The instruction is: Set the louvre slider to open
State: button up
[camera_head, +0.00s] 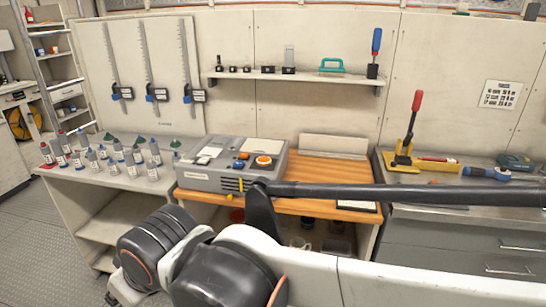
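A grey box unit (205,180) sits on the bench left of the wooden board. Its front face has a small slotted patch with yellow marks (231,185), which looks like the louvre. A small yellow piece (236,198) shows at the lower front edge. It may be the slider, but it is too small to tell its position. Dark parts of my arm reach up close in front of the box's right front corner and hide part of it. I cannot make out my gripper's fingers in this view.
Several small bottles (112,155) stand left of the box. A wooden board (335,172) lies to its right. A red-handled lever tool (410,130) stands farther right. Calipers (152,75) hang on the wall, beside a shelf (300,76) of small tools.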

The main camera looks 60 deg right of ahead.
aim_at(230, 197)
jog(key=z, duration=1.6)
